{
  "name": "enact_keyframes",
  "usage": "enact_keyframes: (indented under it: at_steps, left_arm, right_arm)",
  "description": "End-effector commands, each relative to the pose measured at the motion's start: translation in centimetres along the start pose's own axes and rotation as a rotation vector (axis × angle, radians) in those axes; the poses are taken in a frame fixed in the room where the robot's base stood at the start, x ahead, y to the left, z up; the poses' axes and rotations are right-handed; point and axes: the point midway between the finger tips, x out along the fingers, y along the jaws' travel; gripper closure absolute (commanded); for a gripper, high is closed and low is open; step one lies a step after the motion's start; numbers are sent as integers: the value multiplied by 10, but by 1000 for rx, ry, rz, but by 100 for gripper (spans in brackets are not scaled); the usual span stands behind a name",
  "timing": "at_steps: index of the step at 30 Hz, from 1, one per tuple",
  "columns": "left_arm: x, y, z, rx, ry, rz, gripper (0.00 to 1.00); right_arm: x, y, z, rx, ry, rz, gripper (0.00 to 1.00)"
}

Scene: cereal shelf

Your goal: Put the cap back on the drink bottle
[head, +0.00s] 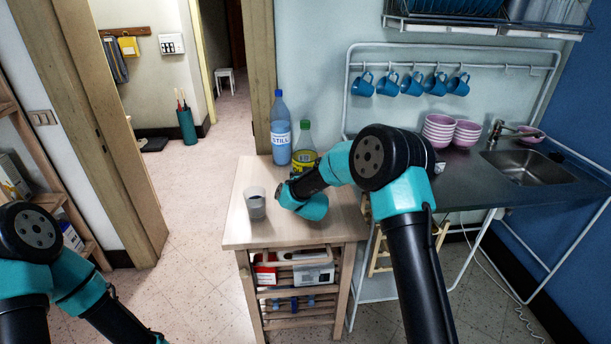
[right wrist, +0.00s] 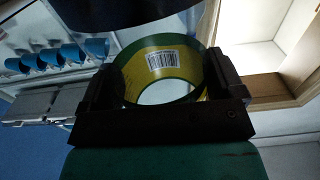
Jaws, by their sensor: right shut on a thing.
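The drink bottle (head: 304,155) has a yellow label and a green top, and stands upright on the wooden cart at its back edge, partly hidden by my right arm. In the right wrist view its yellow and green label (right wrist: 160,62), with a barcode, sits between the fingers of my right gripper (right wrist: 165,80), which is shut on it. My right gripper is mostly hidden behind its own wrist in the head view. I cannot tell whether the green top is a cap, and I see no loose cap. My left gripper is out of view; only its arm shows at the lower left.
A blue water bottle (head: 281,135) stands just left of the drink bottle. A clear cup (head: 255,203) stands on the left of the cart top (head: 290,232). A sink counter (head: 475,190) with purple bowls (head: 439,130) lies to the right. Blue mugs (head: 411,84) hang behind.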

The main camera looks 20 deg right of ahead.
Motion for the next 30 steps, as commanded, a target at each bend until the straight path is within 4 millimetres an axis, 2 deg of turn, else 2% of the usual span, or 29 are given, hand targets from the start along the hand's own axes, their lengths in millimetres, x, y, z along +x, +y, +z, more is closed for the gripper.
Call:
enact_keyframes:
  at_steps: [3,16,17,21,30]
  left_arm:
    - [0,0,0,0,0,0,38]
    - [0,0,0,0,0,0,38]
    - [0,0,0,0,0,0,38]
    - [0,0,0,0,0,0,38]
    - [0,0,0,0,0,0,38]
  right_arm:
    - [0,0,10,1,3,0,78]
    - [0,0,14,1,5,0,78]
    - [0,0,15,1,3,0,10]
    - [0,0,15,1,3,0,0]
    - [0,0,11,1,3,0,0]
